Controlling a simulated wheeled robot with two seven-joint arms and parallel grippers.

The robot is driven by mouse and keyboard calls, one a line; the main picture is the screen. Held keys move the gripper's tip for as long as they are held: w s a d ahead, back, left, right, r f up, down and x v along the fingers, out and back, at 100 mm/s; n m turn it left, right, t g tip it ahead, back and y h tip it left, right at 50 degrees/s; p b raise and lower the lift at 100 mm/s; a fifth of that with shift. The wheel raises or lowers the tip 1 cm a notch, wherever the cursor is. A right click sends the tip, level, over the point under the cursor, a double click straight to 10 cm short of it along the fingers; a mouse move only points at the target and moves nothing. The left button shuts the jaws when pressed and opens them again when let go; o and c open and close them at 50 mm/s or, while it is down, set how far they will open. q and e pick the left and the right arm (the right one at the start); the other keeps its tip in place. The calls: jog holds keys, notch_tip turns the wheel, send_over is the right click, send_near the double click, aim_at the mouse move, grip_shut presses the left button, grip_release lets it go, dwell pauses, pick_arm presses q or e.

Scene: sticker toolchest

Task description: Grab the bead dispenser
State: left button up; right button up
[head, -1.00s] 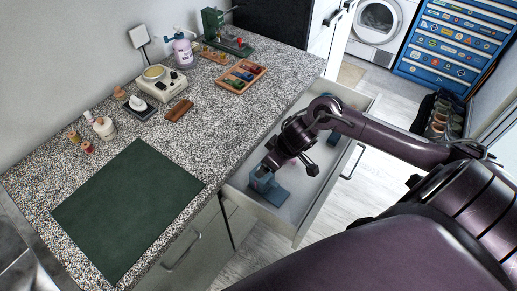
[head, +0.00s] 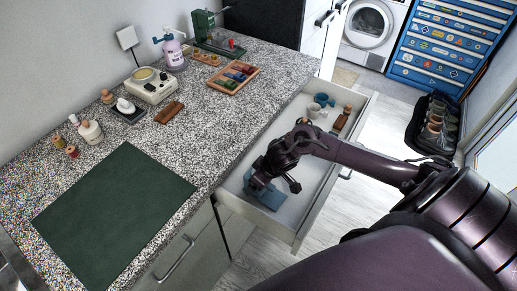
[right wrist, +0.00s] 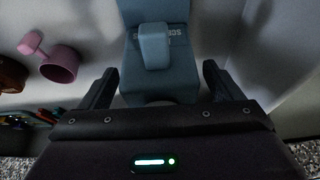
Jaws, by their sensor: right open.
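A blue block-like object with partly legible pale lettering, which I take as the bead dispenser (head: 268,199), sits at the near end of the open drawer (head: 296,214). In the right wrist view the blue dispenser (right wrist: 155,50) lies ahead between my fingers, with free space on both sides. My right gripper (right wrist: 158,85) is open and empty; in the head view this right gripper (head: 272,180) is low over the dispenser and hides part of it. Whether the fingers touch it I cannot tell. My left gripper is not in view.
Farther along the drawer are blue and pale cups (head: 317,106) and a brown item (head: 341,120). A pink cup (right wrist: 60,64) shows left of the dispenser in the wrist view. Drawer walls are close. The counter holds a green mat (head: 115,215) and several small items.

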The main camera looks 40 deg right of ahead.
jog(key=shift+w+f, duration=0.15)
jog(key=shift+f, duration=0.25)
jog(key=shift+c, duration=0.4)
jog(key=c, duration=1.2)
jog(key=shift+r, duration=0.1)
jog(key=shift+c, duration=0.6)
jog(key=shift+r, duration=0.1)
